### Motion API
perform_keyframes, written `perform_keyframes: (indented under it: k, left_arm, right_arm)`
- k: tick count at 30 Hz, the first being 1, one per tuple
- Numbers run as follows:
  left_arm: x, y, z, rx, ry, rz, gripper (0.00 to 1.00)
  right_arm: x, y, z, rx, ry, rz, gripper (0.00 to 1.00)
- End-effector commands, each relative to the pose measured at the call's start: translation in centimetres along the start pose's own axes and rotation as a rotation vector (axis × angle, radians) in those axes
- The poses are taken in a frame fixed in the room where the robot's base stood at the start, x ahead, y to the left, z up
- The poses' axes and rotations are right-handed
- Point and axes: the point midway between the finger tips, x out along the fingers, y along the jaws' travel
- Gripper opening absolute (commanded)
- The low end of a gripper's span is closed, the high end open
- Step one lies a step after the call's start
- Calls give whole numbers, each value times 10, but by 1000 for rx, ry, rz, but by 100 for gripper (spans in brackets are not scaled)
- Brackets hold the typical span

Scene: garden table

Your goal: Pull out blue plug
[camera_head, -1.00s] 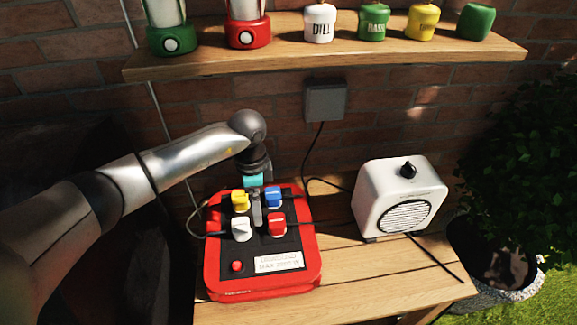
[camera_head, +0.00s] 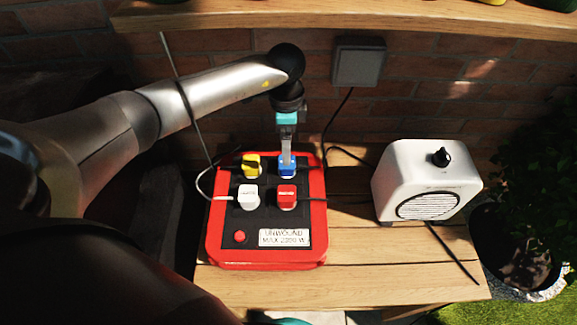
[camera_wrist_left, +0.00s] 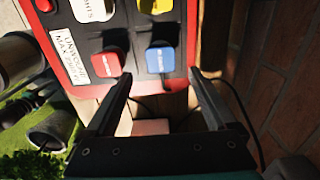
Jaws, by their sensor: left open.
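The blue plug (camera_head: 287,165) sits in the back right socket of the red power strip box (camera_head: 216,245). In the left wrist view the blue plug (camera_wrist_left: 160,60) lies ahead of my open fingers. My left gripper (camera_head: 287,150) hangs right at the blue plug in the head view, its finger overlapping the plug. In the wrist view the left gripper (camera_wrist_left: 160,78) is open with its fingertips spread wider than the plug, and nothing is between them. I cannot tell whether a finger touches the plug. My right gripper is not in view.
A yellow plug (camera_head: 251,165), a white plug (camera_head: 248,197) and a red plug (camera_head: 287,197) sit close by in the same box. A white heater-like speaker (camera_head: 425,180) stands to the right on the wooden table (camera_head: 350,270). A shelf (camera_head: 350,15) and grey wall box (camera_head: 359,62) are behind.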

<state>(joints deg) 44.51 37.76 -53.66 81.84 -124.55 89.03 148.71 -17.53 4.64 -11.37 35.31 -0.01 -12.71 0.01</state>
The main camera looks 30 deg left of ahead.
Motion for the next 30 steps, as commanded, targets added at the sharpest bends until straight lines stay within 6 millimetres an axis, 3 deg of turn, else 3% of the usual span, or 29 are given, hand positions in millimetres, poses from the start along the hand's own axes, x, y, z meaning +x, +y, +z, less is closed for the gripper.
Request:
perform_keyframes:
  k: [18,24,30]
  left_arm:
    - [69,0,0,-1,0,1,90]
    - [84,0,0,0,0,0,90]
    - [86,0,0,0,0,-1,90]
  right_arm:
    - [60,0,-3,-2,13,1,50]
    - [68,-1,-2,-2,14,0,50]
    - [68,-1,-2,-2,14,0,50]
